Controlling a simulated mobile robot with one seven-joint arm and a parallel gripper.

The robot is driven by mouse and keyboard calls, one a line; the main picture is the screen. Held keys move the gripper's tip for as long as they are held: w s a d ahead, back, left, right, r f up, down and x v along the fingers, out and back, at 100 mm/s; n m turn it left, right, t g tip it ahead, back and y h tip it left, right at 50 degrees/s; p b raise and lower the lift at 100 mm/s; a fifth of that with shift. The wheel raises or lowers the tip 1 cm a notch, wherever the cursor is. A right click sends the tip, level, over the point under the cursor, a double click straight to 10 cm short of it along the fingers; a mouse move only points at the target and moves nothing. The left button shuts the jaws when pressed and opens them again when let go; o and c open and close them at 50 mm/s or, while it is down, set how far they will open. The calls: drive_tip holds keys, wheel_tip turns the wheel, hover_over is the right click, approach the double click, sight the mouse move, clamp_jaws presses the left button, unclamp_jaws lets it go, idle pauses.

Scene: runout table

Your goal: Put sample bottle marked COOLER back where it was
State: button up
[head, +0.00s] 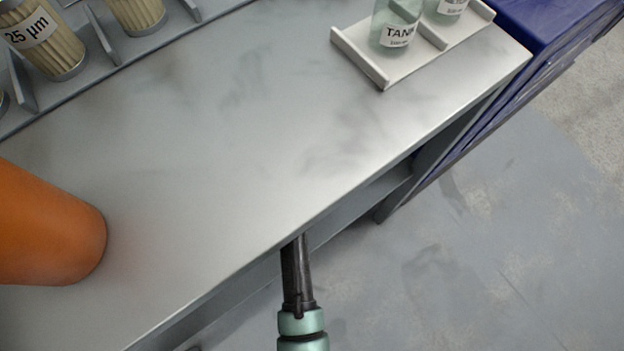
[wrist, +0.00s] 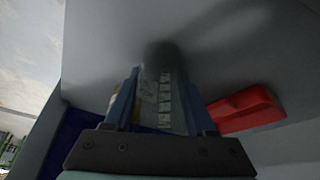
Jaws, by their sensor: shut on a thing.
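My gripper (wrist: 160,103) shows in the wrist view, its two fingers shut on a pale, see-through sample bottle (wrist: 166,92) with a light label. The label's marking is too dim and small to read surely, so I cannot confirm that it says COOLER. In the head view the gripper and bottle are hidden below the table's edge; only my arm shows there. A pale rack (head: 360,58) stands on the table at the upper right. It holds a bottle marked TANK (head: 395,28) and a second bottle (head: 447,9), cut off by the picture's top, its label unclear.
The grey table (head: 200,150) has a wide bare middle. An orange cylinder (head: 45,228) stands at its left, and filter cartridges (head: 45,42) marked 25 µm stand at the upper left. A blue cabinet (head: 535,25) adjoins the right end. A red thing (wrist: 242,110) is close to my gripper.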

drive_tip(key=shift+f, duration=0.15)
drive_tip(key=o, duration=1)
drive_tip(key=shift+o, duration=0.2)
drive_tip(key=p+v, duration=0.2)
drive_tip(key=v, duration=0.3)
drive_tip(key=shift+w, duration=0.15)
drive_tip(key=s+a+p, duration=0.1)
drive_tip(key=s, duration=0.2)
drive_tip(key=s+a, duration=0.2)
drive_tip(key=s, duration=0.2)
drive_tip(key=s+a+p, duration=0.1)
drive_tip(key=s+a, duration=0.1)
drive_tip(key=s, duration=0.2)
drive_tip(key=shift+s+p, duration=0.1)
drive_tip(key=shift+p, duration=0.2)
drive_tip(key=shift+d, duration=0.1)
